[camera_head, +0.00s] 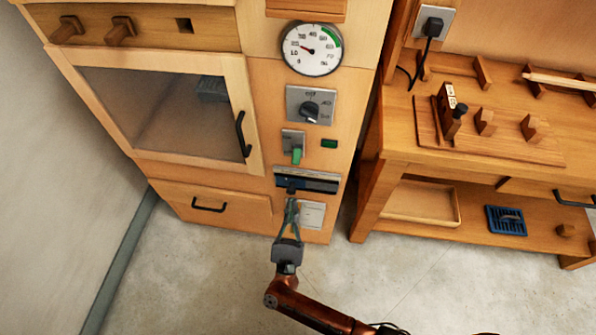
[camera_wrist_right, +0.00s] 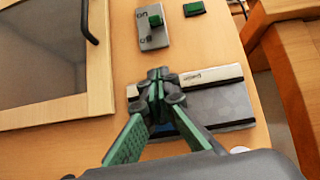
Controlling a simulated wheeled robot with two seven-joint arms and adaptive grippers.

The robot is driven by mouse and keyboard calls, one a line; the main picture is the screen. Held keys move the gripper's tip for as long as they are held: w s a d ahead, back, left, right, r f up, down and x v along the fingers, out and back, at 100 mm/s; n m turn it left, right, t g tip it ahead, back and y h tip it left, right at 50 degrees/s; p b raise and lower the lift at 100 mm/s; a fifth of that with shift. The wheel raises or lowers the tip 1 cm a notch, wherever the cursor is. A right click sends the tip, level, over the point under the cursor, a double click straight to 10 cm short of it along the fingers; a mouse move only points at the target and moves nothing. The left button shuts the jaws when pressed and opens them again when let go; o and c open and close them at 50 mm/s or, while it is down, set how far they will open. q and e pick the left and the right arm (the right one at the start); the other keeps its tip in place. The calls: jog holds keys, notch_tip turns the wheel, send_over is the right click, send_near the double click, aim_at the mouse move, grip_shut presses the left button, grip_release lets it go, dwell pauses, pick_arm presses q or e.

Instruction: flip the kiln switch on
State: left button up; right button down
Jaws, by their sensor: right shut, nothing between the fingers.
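The kiln switch is a green lever (camera_head: 296,155) on a small grey plate on the kiln's wooden front. In the right wrist view, the lever (camera_wrist_right: 155,20) sits on a plate marked ON at the top and OFF at the bottom; I cannot tell its exact position. My right gripper (camera_head: 291,190) is shut and empty, below the switch, in front of a dark slotted panel (camera_head: 322,182). Its closed fingertips (camera_wrist_right: 157,80) show below the plate, apart from the lever. My left gripper is not in view.
A small dark green block (camera_head: 329,143) is right of the switch. A black knob (camera_head: 310,110) and a round gauge (camera_head: 312,49) are above. The glass door's black handle (camera_head: 243,134) stands out at left. A wooden workbench (camera_head: 480,150) stands at right.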

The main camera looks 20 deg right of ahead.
aim_at(297, 156)
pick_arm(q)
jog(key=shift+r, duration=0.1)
pick_arm(e)
jog(key=shift+d+r+m+g+h, duration=0.15)
jog(key=shift+m+g+h, duration=0.15)
jog(key=shift+m+h, duration=0.15)
jog(key=shift+w, duration=0.1)
jog(key=x, duration=0.9)
jog(key=shift+w+d+r+b, duration=0.1)
jog(key=shift+w+r+b, duration=0.1)
jog(key=shift+r+b, duration=0.15)
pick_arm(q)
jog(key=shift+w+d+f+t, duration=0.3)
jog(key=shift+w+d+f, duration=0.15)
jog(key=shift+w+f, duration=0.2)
pick_arm(e)
jog(key=r, duration=0.1)
jog(key=s+r, duration=0.1)
jog(key=a+r, duration=0.1)
jog(key=shift+s+r, duration=0.2)
jog(key=shift+r, duration=0.1)
